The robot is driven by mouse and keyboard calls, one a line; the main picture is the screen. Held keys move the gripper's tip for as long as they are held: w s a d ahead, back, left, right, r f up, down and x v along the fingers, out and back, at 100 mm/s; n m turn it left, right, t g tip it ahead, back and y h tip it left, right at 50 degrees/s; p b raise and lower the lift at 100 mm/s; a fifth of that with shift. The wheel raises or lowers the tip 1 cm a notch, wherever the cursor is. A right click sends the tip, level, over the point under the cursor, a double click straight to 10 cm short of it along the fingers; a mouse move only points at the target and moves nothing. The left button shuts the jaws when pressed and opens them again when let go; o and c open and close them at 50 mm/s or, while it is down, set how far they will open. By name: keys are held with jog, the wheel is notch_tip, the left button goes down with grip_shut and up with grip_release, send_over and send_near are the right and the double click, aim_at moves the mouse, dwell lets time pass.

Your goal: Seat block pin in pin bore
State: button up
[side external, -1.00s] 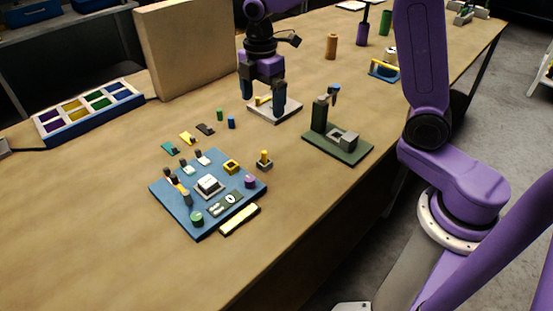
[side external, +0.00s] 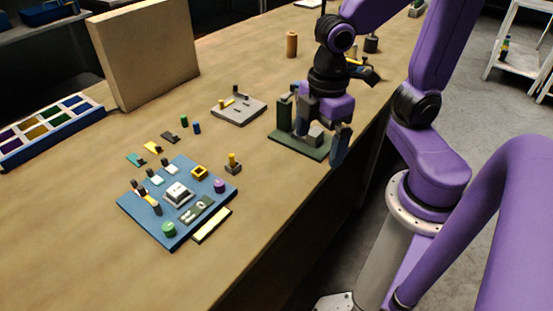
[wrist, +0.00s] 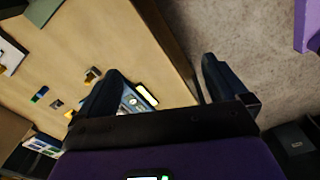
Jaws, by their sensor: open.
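A small dark block with an upright yellow pin (side external: 233,160) stands on the table right of the blue plate (side external: 150,222); I take this as the block pin, though I cannot be sure. It seems to show in the wrist view (wrist: 93,74). I cannot make out which hole is the pin bore. My gripper (side external: 313,128) is open, with its fingers spread at the green stand (side external: 290,147), well away from the yellow pin. My fingers also show apart in the wrist view (wrist: 162,67), with nothing seen between them. The arm partly hides the stand.
A grey plate (side external: 250,115) carries a yellow piece and a dark post. The blue plate holds several small parts, with a pale yellow bar (side external: 212,225) beside it. A tan panel (side external: 145,60) and a compartment tray (side external: 45,130) stand at left. The table edge runs close by my gripper.

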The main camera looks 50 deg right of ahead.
jog(key=shift+m, duration=0.4)
jog(key=s, duration=0.1)
jog(key=s+d, duration=0.1)
jog(key=s, duration=0.1)
jog(key=s+d, duration=0.1)
jog(key=shift+s+d+f, duration=0.1)
jog(key=shift+s+f, duration=0.3)
jog(key=shift+s+d, duration=0.15)
jog(key=shift+s, duration=0.15)
jog(key=shift+c, duration=0.9)
jog(key=shift+s+f, duration=0.1)
jog(key=shift+s, duration=0.05)
jog(key=c, duration=0.8)
jog(key=shift+c, duration=0.2)
